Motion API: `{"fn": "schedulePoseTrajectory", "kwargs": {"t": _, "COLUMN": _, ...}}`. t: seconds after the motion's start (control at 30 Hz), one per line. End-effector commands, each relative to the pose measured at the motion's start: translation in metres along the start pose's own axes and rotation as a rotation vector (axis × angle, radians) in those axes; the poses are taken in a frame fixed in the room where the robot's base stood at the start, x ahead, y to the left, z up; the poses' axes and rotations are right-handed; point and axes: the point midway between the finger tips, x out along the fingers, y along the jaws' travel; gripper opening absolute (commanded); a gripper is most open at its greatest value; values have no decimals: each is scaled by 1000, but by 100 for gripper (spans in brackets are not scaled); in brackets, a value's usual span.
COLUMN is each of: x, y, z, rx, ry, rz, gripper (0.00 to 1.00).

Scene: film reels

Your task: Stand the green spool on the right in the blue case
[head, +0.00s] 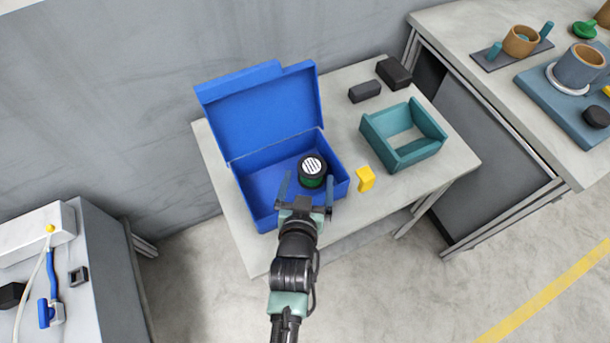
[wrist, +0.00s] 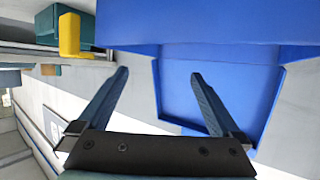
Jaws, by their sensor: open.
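The blue case (head: 263,184) lies on the table with its lid (head: 262,108) raised at the back. The green spool (head: 312,182) stands upright inside it, toward the right side, with black ends and a white-marked top. My gripper (head: 308,180) is open at the case's front edge, its fingers spread and pointing toward the case. The spool appears just beyond the fingertips in the head view, and I see no contact. In the wrist view, the open fingers (wrist: 159,73) hold nothing and blue case panels (wrist: 216,95) show behind them; the spool is not visible there.
A yellow block (head: 366,179) stands right of the case, near a teal tray (head: 407,160). Two dark blocks (head: 365,91) (head: 394,73) lie at the table's back. Another bench with cups (head: 580,67) stands right. A side cabinet (head: 100,265) is at left.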

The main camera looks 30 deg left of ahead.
Motion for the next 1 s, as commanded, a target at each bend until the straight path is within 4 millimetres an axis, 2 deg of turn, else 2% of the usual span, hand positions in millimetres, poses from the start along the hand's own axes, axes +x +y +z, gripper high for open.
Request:
{"fn": "schedulePoseTrajectory", "kwargs": {"t": 0.1, "x": -22, "y": 0, "z": 0, "rx": 1, "ry": -2, "rz": 1, "gripper": 100}}
{"fn": "schedulePoseTrajectory", "kwargs": {"t": 0.3, "x": -45, "y": 0, "z": 0, "rx": 0, "ry": -1, "rz": 1, "gripper": 100}}
{"fn": "schedulePoseTrajectory", "kwargs": {"t": 0.67, "x": -51, "y": 0, "z": 0, "rx": 0, "ry": 0, "rz": 0, "gripper": 100}}
{"fn": "schedulePoseTrajectory", "kwargs": {"t": 0.73, "x": -50, "y": 1, "z": -7, "rx": 2, "ry": 12, "rz": 3, "gripper": 100}}
{"fn": "schedulePoseTrajectory", "kwargs": {"t": 0.77, "x": -48, "y": 2, "z": -15, "rx": 3, "ry": 24, "rz": 6, "gripper": 100}}
{"fn": "schedulePoseTrajectory", "kwargs": {"t": 0.87, "x": -39, "y": 11, "z": -63, "rx": 14, "ry": 102, "rz": 27, "gripper": 100}}
{"fn": "schedulePoseTrajectory", "kwargs": {"t": 0.97, "x": -36, "y": 28, "z": -148, "rx": 31, "ry": 238, "rz": 62, "gripper": 100}}
{"fn": "schedulePoseTrajectory", "kwargs": {"t": 1.0, "x": -39, "y": 38, "z": -187, "rx": 37, "ry": 302, "rz": 80, "gripper": 100}}
